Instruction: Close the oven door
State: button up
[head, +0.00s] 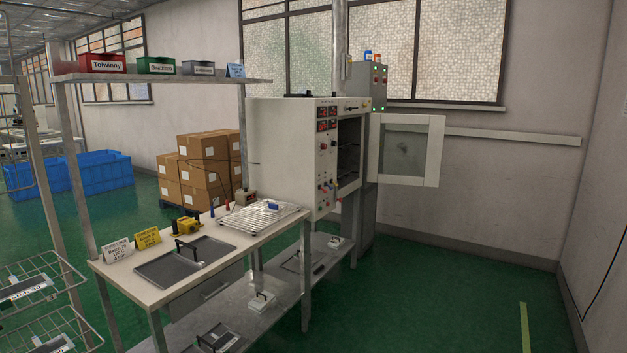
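The oven (283,140) is a white box on a metal stand at the centre of the head view, with red displays, knobs and buttons on its front panel. Its dark chamber (349,155) is exposed, with racks inside. The oven door (435,150) is a pale framed panel with a window, swung wide open to the right of the chamber. A grey cabinet with lit buttons stands behind, between oven and door. My gripper is not in view.
A workbench (130,279) with a tray, wire rack and signs stands left of the oven. A shelf with labelled bins (103,63) hangs above it. Cardboard boxes (205,160) and blue crates (97,172) stand behind. Green floor (430,290) in front of the door is clear.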

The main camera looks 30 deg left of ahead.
aim_at(436, 123)
jog(key=i, duration=4.6)
jog(key=i+u, duration=0.2)
jog(key=i, duration=0.3)
jog(key=i+l+u, duration=0.15)
jog(key=i, duration=0.35)
jog(key=i+l+u, duration=0.2)
jog(key=i, duration=0.3)
jog(key=i+l+u, duration=0.2)
jog(key=i+l, duration=0.15)
jog(key=i, duration=0.15)
